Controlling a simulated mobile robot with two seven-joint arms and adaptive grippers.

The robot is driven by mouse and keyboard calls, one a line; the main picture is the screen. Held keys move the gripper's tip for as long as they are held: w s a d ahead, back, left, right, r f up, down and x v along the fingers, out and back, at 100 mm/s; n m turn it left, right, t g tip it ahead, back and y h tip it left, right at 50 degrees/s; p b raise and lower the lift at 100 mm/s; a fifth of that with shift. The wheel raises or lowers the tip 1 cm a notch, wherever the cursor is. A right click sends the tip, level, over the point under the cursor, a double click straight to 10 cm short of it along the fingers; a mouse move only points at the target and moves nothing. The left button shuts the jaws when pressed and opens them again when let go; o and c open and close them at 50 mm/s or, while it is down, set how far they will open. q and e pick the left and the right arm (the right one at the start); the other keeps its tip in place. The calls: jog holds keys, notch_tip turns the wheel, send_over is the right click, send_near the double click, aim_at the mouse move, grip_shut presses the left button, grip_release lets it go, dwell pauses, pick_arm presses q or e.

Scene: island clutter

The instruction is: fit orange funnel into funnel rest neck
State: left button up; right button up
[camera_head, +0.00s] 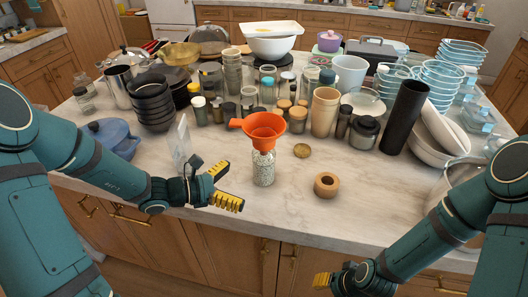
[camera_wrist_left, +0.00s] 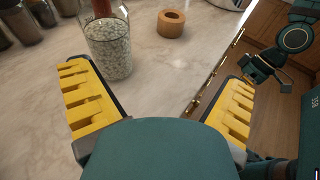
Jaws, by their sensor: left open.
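The orange funnel (camera_head: 264,127) sits upright in the mouth of a clear glass jar (camera_head: 263,170) filled with pale beads. Its side tab points left. My left gripper (camera_head: 226,186) is open and empty, left of the jar. My right gripper (camera_head: 325,281) is low at the front, its jaws unclear.
Cups, jars and bowls crowd the back of the marble island (camera_head: 225,225). A clear upright panel (camera_head: 181,145) and a blue pot (camera_head: 110,136) are near my left arm. A tall black cylinder (camera_head: 404,117) stands right. A small brass disc (camera_head: 302,151) lies behind the block.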

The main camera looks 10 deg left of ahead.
aim_at(264, 144)
pick_arm(q)
jog(key=w+a+r+n+t+b, duration=0.1)
jog(key=w+a+r+n+t, duration=0.2)
jog(key=a+r+t, duration=0.15)
jog(key=shift+y, duration=0.4)
jog(key=shift+b+x, duration=0.5)
jog(key=shift+x, duration=6.3)
jog(key=shift+r, duration=0.15)
jog(key=c, duration=1.4)
pick_arm(e)
jog(key=f, duration=0.2)
jog(key=shift+s+f, duration=0.2)
jog(key=shift+f, duration=0.15)
